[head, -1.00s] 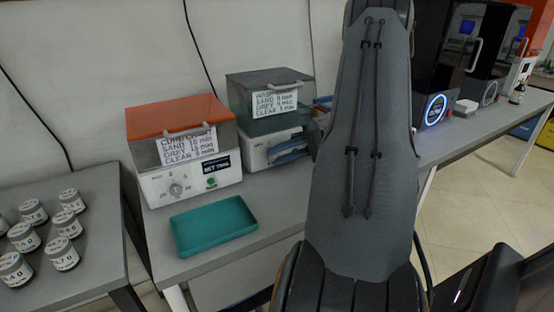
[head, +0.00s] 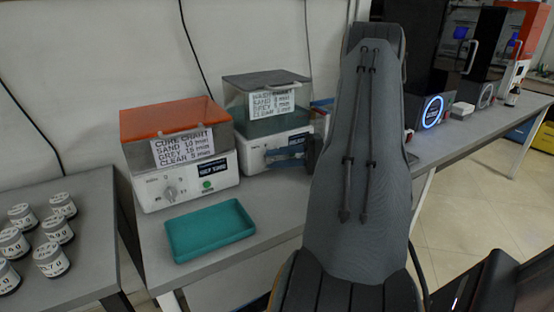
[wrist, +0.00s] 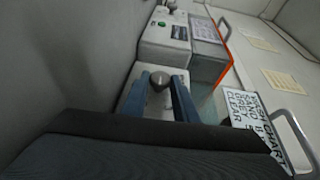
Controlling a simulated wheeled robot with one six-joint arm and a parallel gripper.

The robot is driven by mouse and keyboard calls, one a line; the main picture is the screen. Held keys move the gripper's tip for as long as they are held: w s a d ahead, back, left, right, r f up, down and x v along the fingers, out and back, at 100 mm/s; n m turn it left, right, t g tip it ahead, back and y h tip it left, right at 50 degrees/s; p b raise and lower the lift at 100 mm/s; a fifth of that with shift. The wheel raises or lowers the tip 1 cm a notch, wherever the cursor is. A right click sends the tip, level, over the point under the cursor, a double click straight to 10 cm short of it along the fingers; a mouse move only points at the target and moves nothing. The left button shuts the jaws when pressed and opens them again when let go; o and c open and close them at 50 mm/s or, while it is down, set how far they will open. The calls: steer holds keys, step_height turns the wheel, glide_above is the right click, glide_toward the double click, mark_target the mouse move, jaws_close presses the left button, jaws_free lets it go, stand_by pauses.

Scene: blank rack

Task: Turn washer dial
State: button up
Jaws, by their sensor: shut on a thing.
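The washer (head: 262,153) is a white unit under a dark, clear-sided lid with a white wash chart (head: 270,103), on the bench behind the green tray. Its dial (wrist: 157,82) is a round grey knob on the pale front panel in the wrist view. My gripper (wrist: 161,80) has its two blue fingers on either side of this knob and is shut on it. In the head view, a blue finger (head: 285,154) shows in front of the washer's face. The dial is hidden there, and my arm covers the area to the right.
The cure unit (head: 185,182), with an orange lid and its own dial (head: 170,194), stands left of the washer. An empty green tray (head: 210,230) lies in front. Several labelled jars (head: 52,260) stand on the left table. Dark machines (head: 433,70) stand farther right.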

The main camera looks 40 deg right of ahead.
steer(key=o, duration=1)
steer(key=shift+b+v, duration=0.7)
steer(key=shift+v, duration=3.2)
